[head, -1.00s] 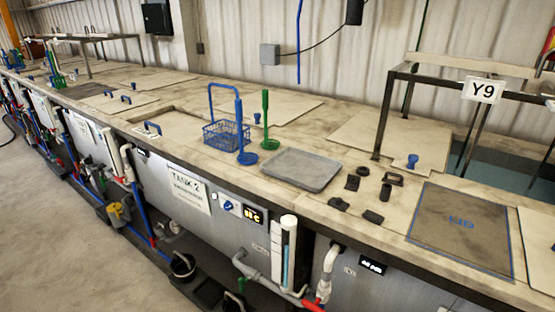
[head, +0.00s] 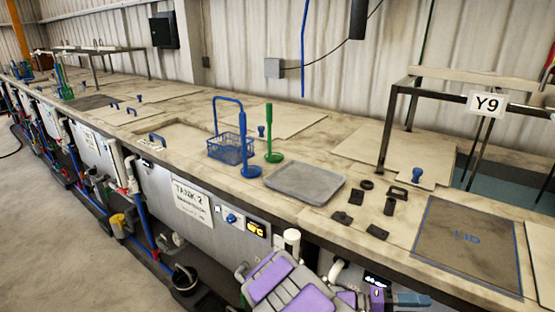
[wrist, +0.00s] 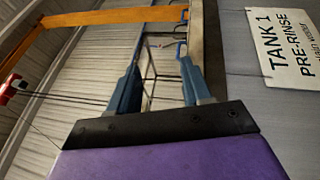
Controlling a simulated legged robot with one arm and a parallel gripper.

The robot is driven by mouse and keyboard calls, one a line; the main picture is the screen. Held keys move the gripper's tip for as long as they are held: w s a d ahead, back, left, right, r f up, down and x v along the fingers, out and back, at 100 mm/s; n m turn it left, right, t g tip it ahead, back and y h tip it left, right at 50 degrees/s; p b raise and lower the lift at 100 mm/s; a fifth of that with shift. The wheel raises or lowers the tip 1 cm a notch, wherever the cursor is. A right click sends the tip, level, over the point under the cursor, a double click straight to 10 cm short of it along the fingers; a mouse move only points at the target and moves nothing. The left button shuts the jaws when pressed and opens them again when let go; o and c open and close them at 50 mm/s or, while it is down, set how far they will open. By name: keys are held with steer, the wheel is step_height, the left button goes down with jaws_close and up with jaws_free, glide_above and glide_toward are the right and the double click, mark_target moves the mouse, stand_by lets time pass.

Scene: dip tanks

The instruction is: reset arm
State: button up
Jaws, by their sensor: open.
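My gripper (wrist: 158,88) is open in the wrist view, its two blue fingers apart with nothing between them. In the head view my purple and grey arm shows at the bottom, in front of the bench, with the blue gripper end (head: 412,299) at its right. The wrist view faces a sign reading TANK 1 PRE-RINSE (wrist: 288,45) on a grey panel, and the corrugated wall.
The long bench (head: 330,222) holds a blue wire basket (head: 231,150), blue (head: 249,172) and green (head: 273,156) upright tools, a grey tray (head: 304,184), several small black parts (head: 389,206) and a LID panel (head: 468,262).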

steer(key=s+a+r+m+g+y, duration=0.1)
steer(key=s+r+m+g+y, duration=0.15)
steer(key=s+y, duration=0.4)
steer(key=s+a+r+m+g+y, duration=0.1)
steer(key=s+r+y, duration=0.25)
steer(key=s, duration=0.65)
steer(key=s+a+n+t+y, duration=0.2)
steer(key=s+a+t+y, duration=0.1)
steer(key=a, duration=0.5)
steer(key=s+a+n+t+y, duration=0.2)
steer(key=s+a+t+y, duration=0.1)
steer(key=a+y, duration=0.3)
steer(key=shift+s+a+n+y, duration=0.35)
steer(key=shift+s+a, duration=0.55)
steer(key=shift+a, duration=0.2)
steer(key=shift+c, duration=0.5)
steer(key=shift+d, duration=0.1)
